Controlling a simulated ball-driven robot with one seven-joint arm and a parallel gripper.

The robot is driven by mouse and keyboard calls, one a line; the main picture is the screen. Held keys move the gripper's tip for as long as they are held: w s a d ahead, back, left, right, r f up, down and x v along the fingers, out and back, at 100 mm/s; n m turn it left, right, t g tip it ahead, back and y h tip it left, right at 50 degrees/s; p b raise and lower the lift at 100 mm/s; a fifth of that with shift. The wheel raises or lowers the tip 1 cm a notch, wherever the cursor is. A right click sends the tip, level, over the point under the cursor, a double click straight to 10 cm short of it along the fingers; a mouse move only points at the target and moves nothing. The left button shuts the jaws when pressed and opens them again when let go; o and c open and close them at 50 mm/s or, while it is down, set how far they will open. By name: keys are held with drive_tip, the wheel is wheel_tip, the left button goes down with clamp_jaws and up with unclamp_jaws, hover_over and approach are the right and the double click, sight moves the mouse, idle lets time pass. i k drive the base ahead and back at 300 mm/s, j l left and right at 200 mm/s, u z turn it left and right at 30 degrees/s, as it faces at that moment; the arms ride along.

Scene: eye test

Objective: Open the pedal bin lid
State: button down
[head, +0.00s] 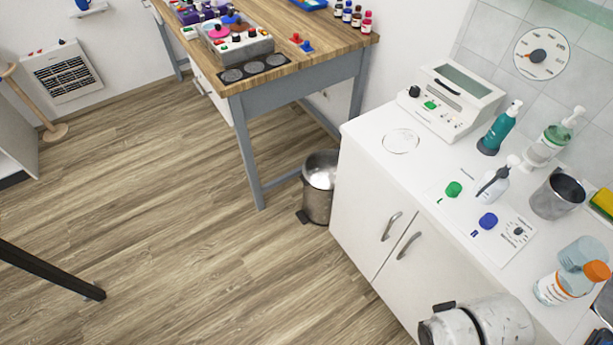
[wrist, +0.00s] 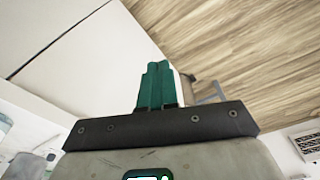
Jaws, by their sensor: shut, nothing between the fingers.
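The pedal bin (head: 316,205) is a small metal cylinder standing upright on the floor. It is between the wooden table's leg and the white cabinet. Its black pedal (head: 303,216) sticks out low on the left. The top is grey with a bright white patch; I cannot tell whether this is a shiny lid or the inside. My gripper (wrist: 156,85) shows in the wrist view with its teal fingers together, shut and empty. The bin is not clearly visible there, and I cannot make out the fingers in the head view.
The white cabinet (head: 365,205) stands right of the bin, with bottles and an instrument on its counter. The wooden table (head: 305,50) with grey legs stands behind. A dark bar (head: 50,270) crosses the left. The wooden floor (head: 180,200) left of the bin is clear.

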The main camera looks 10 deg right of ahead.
sight(319, 167)
drive_tip(key=i+j, duration=0.3)
drive_tip(key=i, duration=0.15)
drive_tip(key=i+j, duration=0.3)
drive_tip(key=i, duration=0.15)
drive_tip(key=i+j, duration=0.3)
drive_tip(key=i, duration=0.15)
drive_tip(key=i+j, duration=0.3)
drive_tip(key=i, duration=0.15)
drive_tip(key=u, duration=0.05)
